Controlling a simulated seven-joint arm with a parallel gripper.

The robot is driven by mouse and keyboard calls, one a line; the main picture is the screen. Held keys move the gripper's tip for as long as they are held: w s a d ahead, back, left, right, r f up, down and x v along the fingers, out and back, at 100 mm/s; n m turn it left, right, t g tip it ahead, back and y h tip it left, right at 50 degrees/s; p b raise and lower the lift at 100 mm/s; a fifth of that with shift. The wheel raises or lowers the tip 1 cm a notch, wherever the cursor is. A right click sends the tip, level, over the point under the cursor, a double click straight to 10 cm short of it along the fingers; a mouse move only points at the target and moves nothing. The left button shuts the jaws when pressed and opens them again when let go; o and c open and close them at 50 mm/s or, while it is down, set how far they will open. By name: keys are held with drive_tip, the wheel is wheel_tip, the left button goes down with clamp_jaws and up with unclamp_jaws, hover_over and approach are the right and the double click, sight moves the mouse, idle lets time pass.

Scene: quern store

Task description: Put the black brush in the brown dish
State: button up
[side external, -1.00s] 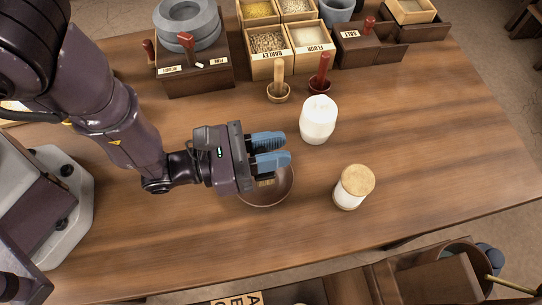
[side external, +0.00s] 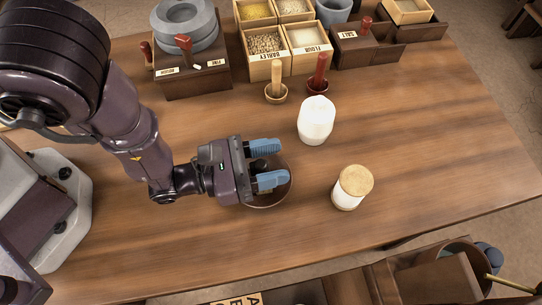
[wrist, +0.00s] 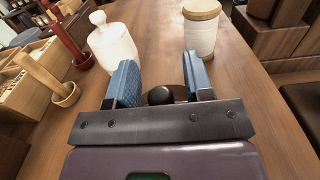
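The brown dish (side external: 270,203) sits on the table under my gripper (side external: 276,163), which hides much of it. The fingers are spread apart, one on each side of the black brush (side external: 261,164). Only a dark rounded part of the brush shows between them, and it appears to be in the dish. In the wrist view the brush's round black knob (wrist: 160,95) stands between the open fingers with a gap on both sides. The brush's lower part is hidden.
A white lidded jar (side external: 316,120) and a cork-topped jar (side external: 352,187) stand to the right of the dish. Wooden grain boxes (side external: 267,68), a quern (side external: 190,50) and two upright-handled stamps or pestles line the back. The table's right side is clear.

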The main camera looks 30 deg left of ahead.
sight(255, 165)
drive_tip(key=shift+r, duration=0.1)
drive_tip(key=shift+s+a, duration=0.2)
drive_tip(key=v, duration=0.7)
drive_tip(key=shift+r, duration=0.1)
